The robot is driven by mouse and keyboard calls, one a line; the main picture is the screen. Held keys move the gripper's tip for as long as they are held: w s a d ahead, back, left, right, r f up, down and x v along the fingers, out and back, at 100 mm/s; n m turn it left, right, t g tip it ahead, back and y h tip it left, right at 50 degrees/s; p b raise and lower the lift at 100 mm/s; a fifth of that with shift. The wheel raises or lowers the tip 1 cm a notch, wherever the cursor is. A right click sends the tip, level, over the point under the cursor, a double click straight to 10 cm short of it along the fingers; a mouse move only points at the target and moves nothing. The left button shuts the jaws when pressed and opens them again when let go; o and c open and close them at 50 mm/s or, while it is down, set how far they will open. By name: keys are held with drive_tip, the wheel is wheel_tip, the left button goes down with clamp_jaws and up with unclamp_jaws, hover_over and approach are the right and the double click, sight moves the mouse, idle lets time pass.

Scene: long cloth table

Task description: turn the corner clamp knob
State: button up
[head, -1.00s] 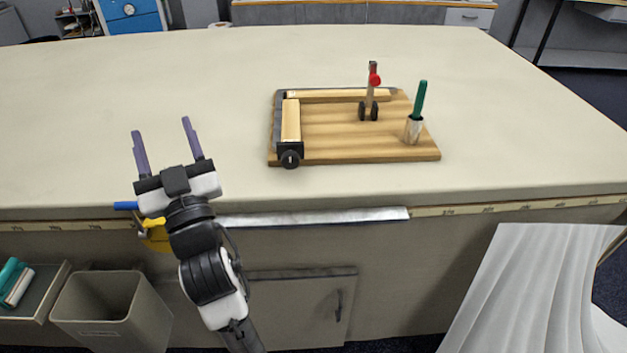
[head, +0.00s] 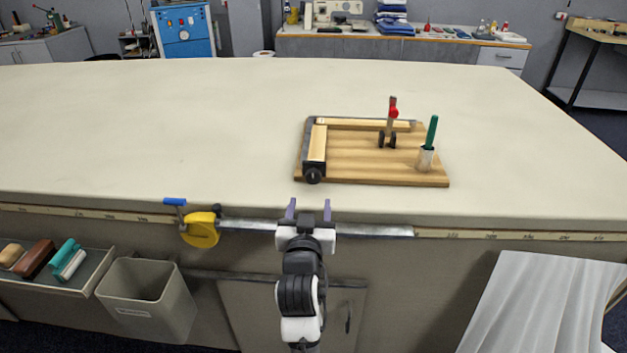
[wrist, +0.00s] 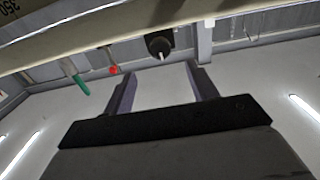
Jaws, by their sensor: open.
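The corner clamp is a dark corner block on the front left corner of a wooden board (head: 375,165), with a round black knob (head: 313,176) facing the table's front edge. The knob also shows in the wrist view (wrist: 158,46), between and beyond the fingertips. My gripper (head: 309,207) is at the table's front edge, in front of the knob and apart from it. Its two purple fingers are spread and empty, and they show in the wrist view too (wrist: 161,72).
A red-tipped upright lever (head: 393,112) and a green-handled tool (head: 432,130) in a pale holder stand on the board's right half. A yellow tape case (head: 201,230) and blue handle (head: 174,201) sit at the table's front edge, left. The cloth table (head: 150,130) is otherwise clear.

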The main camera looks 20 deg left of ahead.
sight(313, 180)
drive_tip(key=p+x, duration=0.1)
drive_tip(key=x, duration=0.8)
drive_tip(key=shift+p, duration=0.4)
drive_tip(key=c, duration=1)
